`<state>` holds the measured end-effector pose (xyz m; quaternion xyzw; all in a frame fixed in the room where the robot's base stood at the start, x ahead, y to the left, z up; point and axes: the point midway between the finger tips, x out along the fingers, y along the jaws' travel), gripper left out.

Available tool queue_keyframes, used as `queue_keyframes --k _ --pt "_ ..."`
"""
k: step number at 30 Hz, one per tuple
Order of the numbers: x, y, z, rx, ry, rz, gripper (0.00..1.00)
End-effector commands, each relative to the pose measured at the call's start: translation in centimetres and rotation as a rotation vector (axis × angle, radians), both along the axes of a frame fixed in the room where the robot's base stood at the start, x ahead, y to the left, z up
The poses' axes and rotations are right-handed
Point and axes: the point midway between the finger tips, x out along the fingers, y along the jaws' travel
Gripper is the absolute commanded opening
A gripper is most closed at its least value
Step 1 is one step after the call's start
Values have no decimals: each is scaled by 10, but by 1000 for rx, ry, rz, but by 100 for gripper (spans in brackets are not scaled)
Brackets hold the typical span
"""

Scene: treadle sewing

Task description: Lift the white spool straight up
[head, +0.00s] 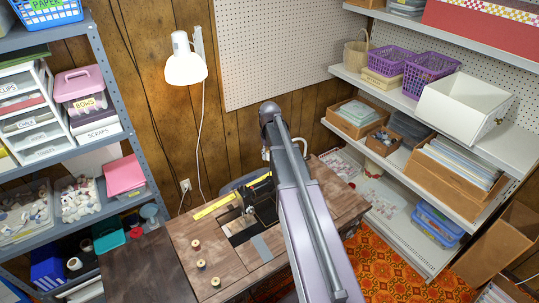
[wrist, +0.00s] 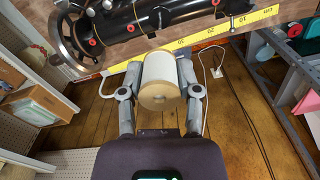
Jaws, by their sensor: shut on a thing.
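The white spool (wrist: 162,71) is in the middle of the wrist view, with its pale wooden end (wrist: 159,97) facing the camera. My gripper (wrist: 161,66) is shut on it, with one finger against each side. The spool's far end is just below the yellow tape measure (wrist: 205,35) in the picture. I cannot tell whether that end touches anything. In the head view my arm hides the gripper and the white spool. The black sewing machine (wrist: 150,14) fills the top of the wrist view and shows partly in the head view (head: 264,201).
Several small spools (head: 201,264) stand on the wooden sewing table (head: 240,270), left of my arm. A white lamp (head: 185,68) hangs on the wall behind. Loaded shelves flank the table on the left (head: 110,75) and right (head: 400,100).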

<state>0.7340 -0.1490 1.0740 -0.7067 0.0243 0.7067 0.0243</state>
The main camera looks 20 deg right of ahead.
Motion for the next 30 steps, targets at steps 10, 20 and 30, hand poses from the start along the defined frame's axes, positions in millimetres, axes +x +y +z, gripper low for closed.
queue_keyframes --k 10,20,30 --pt "0 0 17 0 0 0 20" --pt "0 0 31 0 0 0 20" --pt "0 0 44 0 0 0 20"
